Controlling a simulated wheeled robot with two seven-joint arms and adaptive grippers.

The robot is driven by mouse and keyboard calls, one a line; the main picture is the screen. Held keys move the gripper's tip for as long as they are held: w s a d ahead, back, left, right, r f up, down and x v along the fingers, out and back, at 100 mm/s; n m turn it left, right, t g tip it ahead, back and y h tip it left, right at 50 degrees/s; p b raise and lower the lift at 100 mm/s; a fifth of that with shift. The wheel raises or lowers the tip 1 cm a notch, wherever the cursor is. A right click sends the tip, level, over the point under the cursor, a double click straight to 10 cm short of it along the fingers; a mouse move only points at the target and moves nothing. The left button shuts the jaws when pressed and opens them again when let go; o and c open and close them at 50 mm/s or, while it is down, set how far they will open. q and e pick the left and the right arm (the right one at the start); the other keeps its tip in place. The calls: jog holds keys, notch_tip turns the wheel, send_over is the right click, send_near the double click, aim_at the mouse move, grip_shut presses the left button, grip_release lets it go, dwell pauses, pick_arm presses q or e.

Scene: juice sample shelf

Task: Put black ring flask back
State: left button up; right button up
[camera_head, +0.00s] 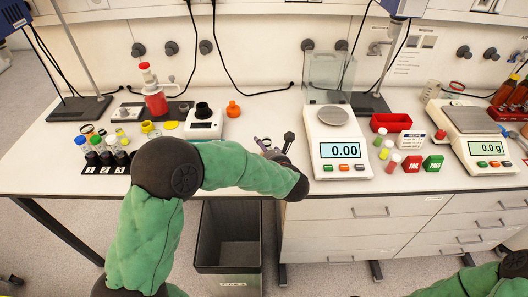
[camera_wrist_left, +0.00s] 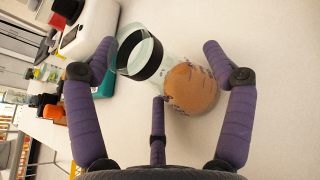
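The black ring flask (camera_wrist_left: 190,88) shows in the left wrist view as a clear glass vessel with orange-brown contents and a black band (camera_wrist_left: 150,58) near its open mouth. My left gripper (camera_wrist_left: 160,66) has its purple fingers spread around the flask, with gaps visible at the side fingers. Whether the lower finger touches the glass I cannot tell. In the head view my left gripper (camera_head: 277,146) is over the table's front part, left of the middle scale, and I cannot make out the flask there. My right gripper is out of view; only part of that arm shows at bottom right.
The middle scale (camera_head: 340,150) reads 0.00 beside my left gripper. A rack marked 1, 2, 3 (camera_head: 104,168) with several vials stands at left. A grey bin (camera_head: 228,255) is below the table edge.

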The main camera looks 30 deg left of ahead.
pick_arm(q)
jog(key=shift+s+d+r+p, duration=0.1)
jog(key=shift+d+r+p, duration=0.05)
jog(key=shift+r+p, duration=0.2)
jog(key=p+v, duration=0.3)
jog(key=v, duration=0.8)
jog(key=shift+s+d, duration=0.2)
jog(key=shift+d, duration=0.05)
dwell(0.8)
